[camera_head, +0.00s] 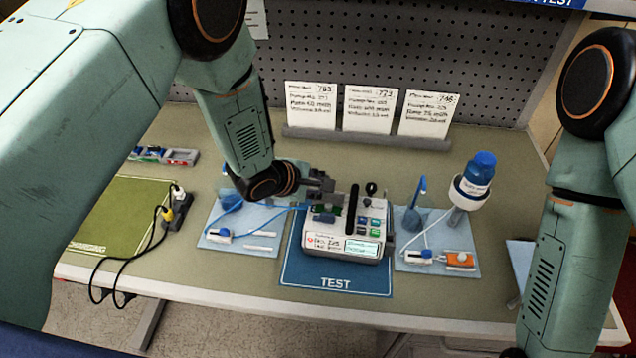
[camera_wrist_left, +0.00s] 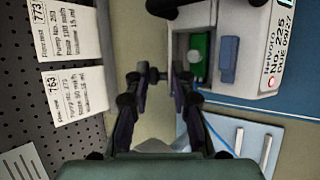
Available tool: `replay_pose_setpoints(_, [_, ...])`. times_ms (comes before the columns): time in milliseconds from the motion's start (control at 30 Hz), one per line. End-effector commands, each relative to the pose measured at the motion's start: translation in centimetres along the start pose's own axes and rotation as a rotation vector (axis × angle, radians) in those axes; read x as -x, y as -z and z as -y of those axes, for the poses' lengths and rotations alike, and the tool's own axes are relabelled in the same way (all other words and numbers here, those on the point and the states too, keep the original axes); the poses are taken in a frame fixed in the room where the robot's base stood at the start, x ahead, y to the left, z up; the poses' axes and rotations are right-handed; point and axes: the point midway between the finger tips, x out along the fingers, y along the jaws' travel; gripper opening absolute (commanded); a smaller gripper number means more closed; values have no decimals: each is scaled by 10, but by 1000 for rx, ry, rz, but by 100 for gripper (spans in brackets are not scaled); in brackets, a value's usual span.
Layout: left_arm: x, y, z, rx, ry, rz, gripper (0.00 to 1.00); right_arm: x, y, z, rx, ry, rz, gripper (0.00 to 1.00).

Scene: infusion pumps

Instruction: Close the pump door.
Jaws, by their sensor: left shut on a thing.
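The infusion pump (camera_head: 347,234) stands on the blue TEST mat (camera_head: 335,284), its labelled face and small screen towards me. Its left bay shows uncovered, with a green part (camera_wrist_left: 200,55) and a blue part (camera_wrist_left: 228,60) visible in the left wrist view. The pump (camera_wrist_left: 262,80) is at the right there. My left gripper (camera_head: 322,187) reaches the pump's back left side. In the wrist view its fingertips (camera_wrist_left: 162,76) are nearly together on a small grey piece beside the bay, seemingly the door's edge; the fingers hide most of it. My right gripper is out of view.
A pale tray (camera_head: 240,232) with blue tubing lies left of the pump. Black cables (camera_head: 120,262) hang over the front edge. Three cards (camera_head: 367,112) stand at the back.

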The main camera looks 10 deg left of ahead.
Motion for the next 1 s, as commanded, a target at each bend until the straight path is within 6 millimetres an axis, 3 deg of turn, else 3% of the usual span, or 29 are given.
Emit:
replay_pose_setpoints(367, [1,1,1,-4,-8,-7,0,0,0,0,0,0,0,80])
replay_pose_setpoints(400, [1,2,1,-4,-8,-7,26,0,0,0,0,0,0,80])
replay_pose_setpoints(600, [1,1,1,-4,-8,-6,42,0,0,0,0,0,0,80])
replay_pose_setpoints(1000, [9,2,0,-4,-10,-6,42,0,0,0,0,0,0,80])
